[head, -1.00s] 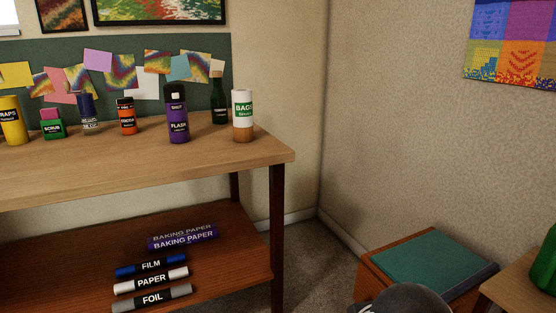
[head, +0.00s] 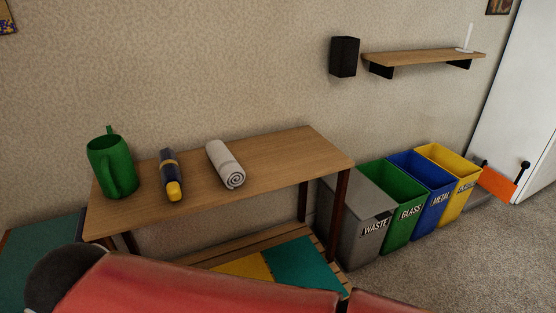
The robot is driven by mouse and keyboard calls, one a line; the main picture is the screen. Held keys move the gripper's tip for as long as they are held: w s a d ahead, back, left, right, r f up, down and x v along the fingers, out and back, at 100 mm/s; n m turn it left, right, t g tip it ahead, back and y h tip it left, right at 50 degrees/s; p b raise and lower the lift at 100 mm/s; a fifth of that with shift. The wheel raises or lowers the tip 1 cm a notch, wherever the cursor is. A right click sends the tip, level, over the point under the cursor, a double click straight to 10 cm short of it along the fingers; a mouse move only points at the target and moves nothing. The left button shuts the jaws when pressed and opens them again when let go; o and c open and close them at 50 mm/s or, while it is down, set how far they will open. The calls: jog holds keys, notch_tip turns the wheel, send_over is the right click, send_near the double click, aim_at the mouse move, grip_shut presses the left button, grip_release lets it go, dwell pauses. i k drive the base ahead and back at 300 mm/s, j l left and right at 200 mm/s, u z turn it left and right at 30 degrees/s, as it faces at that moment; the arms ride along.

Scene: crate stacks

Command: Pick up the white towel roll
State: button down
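The white towel roll (head: 226,164) lies on its side on top of a wooden table (head: 290,155), near the table's middle. Its spiral end faces toward me and slightly right. Nothing touches it. My gripper is not in view, so its state and distance from the roll do not show.
A dark blue and yellow bottle or torch (head: 170,175) lies left of the roll, and a green watering can or jug (head: 112,167) stands further left. The tabletop right of the roll is clear. A grey bin (head: 352,212) and several coloured bins stand right of the table. Red upholstered furniture (head: 190,290) fills the foreground.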

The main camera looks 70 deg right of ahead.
aim_at(232, 175)
jog(key=z, duration=2)
